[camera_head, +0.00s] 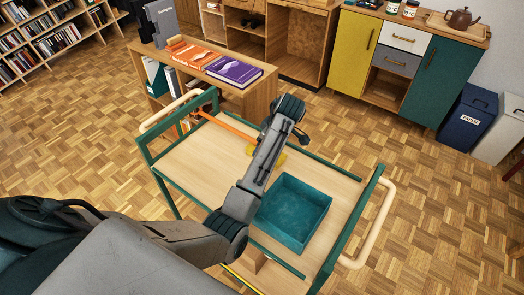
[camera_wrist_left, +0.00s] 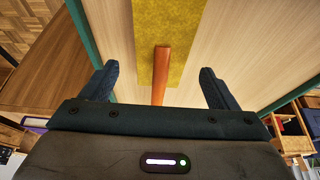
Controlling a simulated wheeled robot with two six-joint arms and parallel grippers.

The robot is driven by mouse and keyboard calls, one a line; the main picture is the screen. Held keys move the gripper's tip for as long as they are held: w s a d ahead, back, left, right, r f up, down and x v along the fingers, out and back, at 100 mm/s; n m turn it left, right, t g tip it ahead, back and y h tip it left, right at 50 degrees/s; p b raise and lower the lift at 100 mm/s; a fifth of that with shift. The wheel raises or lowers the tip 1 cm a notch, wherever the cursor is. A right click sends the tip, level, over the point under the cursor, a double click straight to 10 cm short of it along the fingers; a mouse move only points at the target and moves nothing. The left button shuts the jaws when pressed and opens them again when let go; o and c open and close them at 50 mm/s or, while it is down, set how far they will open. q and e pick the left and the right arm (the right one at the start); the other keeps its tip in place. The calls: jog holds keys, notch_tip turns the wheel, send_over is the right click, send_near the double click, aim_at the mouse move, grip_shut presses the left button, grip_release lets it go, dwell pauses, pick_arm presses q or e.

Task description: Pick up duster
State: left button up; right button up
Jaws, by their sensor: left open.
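The duster has an orange stick handle (camera_head: 228,127) and a yellow head (camera_head: 279,160). It is over the wooden top of a green-framed trolley (camera_head: 190,165), and my left arm partly covers it. In the left wrist view, the yellow head (camera_wrist_left: 185,30) is ahead and the orange-brown handle (camera_wrist_left: 161,75) runs back between my fingers. My left gripper (camera_wrist_left: 158,84) is open, with one finger on each side of the handle and visible gaps on both sides. In the head view, my left gripper (camera_head: 287,118) is above the duster. My right gripper is not in view.
A teal tray (camera_head: 318,207) sits on the trolley close beside my left arm. The trolley has pale curved handles (camera_head: 372,228) at its ends. A low bookcase with orange and purple books (camera_head: 234,72) stands behind it.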

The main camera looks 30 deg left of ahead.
pick_arm(q)
jog(key=shift+x, duration=1.15)
jog(key=shift+a+f, duration=0.15)
jog(key=shift+f, duration=0.2)
jog(key=shift+r, duration=0.1)
jog(key=c, duration=1.3)
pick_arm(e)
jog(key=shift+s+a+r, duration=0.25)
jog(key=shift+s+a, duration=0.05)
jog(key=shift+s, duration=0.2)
pick_arm(q)
jog(key=shift+r, duration=0.1)
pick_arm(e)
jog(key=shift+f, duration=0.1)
